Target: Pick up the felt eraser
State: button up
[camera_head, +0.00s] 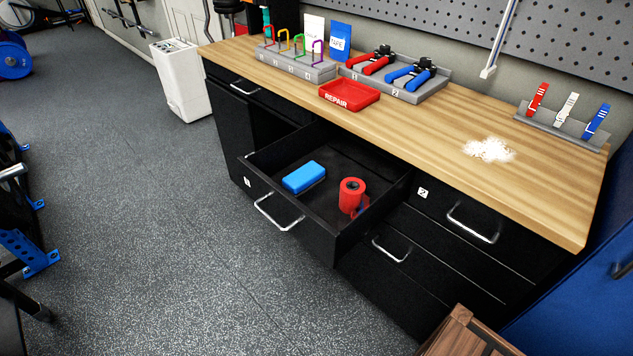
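A blue rectangular block (304,177), which looks like the felt eraser, lies flat in the open drawer (290,215) of the black workbench cabinet. It is in the left part of the drawer, apart from a red roll (351,194) that stands to its right. Nothing covers the block from this view. My gripper is not in view.
A brown wooden item (455,335) stands at bottom right. Floor left of the drawer is clear.

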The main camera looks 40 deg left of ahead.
aim_at(299, 182)
jog(key=k+u, duration=0.1)
jog(key=u, duration=1.4)
jog(key=i+l+u, duration=0.15)
jog(key=u, duration=0.15)
jog(key=i+l+u, duration=0.1)
jog(key=l+u, duration=0.25)
jog(key=i+j+z, duration=0.25)
jog(key=j, duration=0.15)
jog(key=j+z, duration=0.25)
jog(key=j, duration=0.2)
jog(key=i+j+z, duration=0.25)
jog(key=j, duration=0.25)
jog(key=j+z, duration=0.25)
jog(key=j, duration=0.2)
jog(key=k, duration=0.05)
